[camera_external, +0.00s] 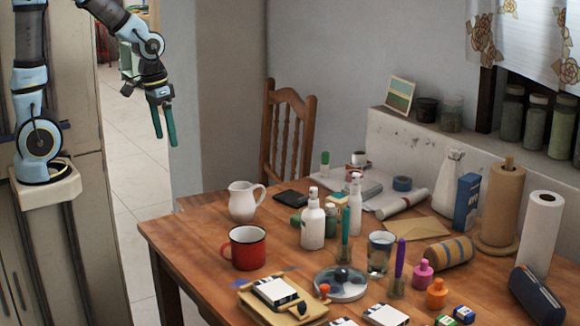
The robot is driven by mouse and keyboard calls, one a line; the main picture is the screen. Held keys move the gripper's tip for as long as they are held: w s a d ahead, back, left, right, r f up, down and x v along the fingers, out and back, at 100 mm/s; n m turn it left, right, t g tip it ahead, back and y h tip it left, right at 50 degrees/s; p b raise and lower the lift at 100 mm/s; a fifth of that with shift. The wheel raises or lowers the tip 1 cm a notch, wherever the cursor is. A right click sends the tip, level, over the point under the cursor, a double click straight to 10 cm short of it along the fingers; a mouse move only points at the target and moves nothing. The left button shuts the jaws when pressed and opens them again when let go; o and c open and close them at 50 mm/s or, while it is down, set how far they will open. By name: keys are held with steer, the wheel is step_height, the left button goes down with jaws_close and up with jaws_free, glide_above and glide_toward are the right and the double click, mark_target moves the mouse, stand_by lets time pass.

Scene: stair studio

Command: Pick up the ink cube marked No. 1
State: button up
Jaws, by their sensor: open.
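Two small cube-like boxes sit at the table's front right. One is a blue box (464,314); the other is a green-edged box (445,321), partly cut off by the bottom edge. Both have pale tops, but their markings are too small to read, so I cannot tell which is No. 1. My gripper (164,138) hangs at the upper left with its teal fingers pointing down. It is open and empty, beyond the table's left edge and well away from both boxes.
Close to the boxes stand an orange bottle (436,293), a pink bottle (423,273) and a dark blue case (536,295). A red mug (246,248) and white pitcher (243,202) stand at the left. The wooden table (190,250) is bare along its left edge.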

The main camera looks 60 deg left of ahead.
steer(key=w+d+n+h+b, duration=0.4)
steer(key=w+n, duration=0.3)
steer(key=w, duration=0.6)
steer(key=w+d+n+t+h+b, duration=0.1)
steer(key=w+d+n+h+b, duration=0.4)
steer(key=w, duration=0.7)
steer(key=w+d+n+h+b, duration=0.2)
steer(key=w+n+h+b, duration=0.15)
steer(key=w+n, duration=0.7)
steer(key=m, duration=0.3)
glide_toward(336, 196)
steer(key=shift+d+f+p, duration=0.3)
steer(key=shift+f+p, duration=0.05)
steer(key=shift+p, duration=0.1)
steer(key=p+x, duration=0.2)
steer(key=x, duration=0.8)
steer(key=shift+d, duration=0.35)
steer(key=shift+c, duration=0.2)
steer(key=c, duration=1.4)
steer(key=shift+c, duration=0.2)
